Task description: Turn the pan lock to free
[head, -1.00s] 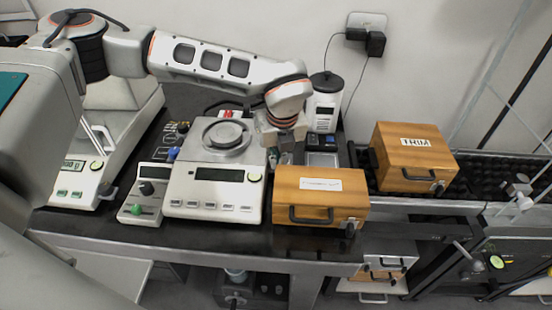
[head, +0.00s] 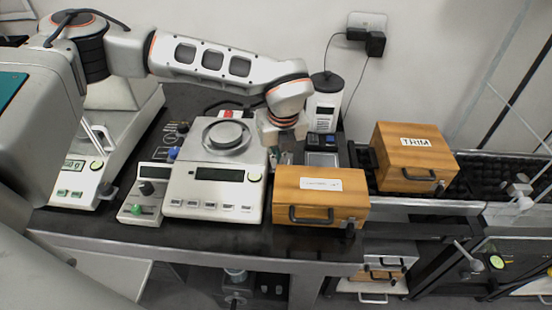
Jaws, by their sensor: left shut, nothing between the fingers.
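A balance (head: 213,190) with a round pan (head: 226,135), a dark display and a row of front buttons stands on the dark table. My left gripper (head: 272,152) is shut and empty. It points down at the balance's right side, between the balance and a wooden box. I cannot clearly make out the pan lock. The gripper and wrist cover part of the balance's right side. My right gripper is not in view.
The wooden box (head: 345,183) stands close on the right, with a white bottle-like container (head: 323,105) behind. A small control unit (head: 143,195) with a green knob adjoins the balance's left.

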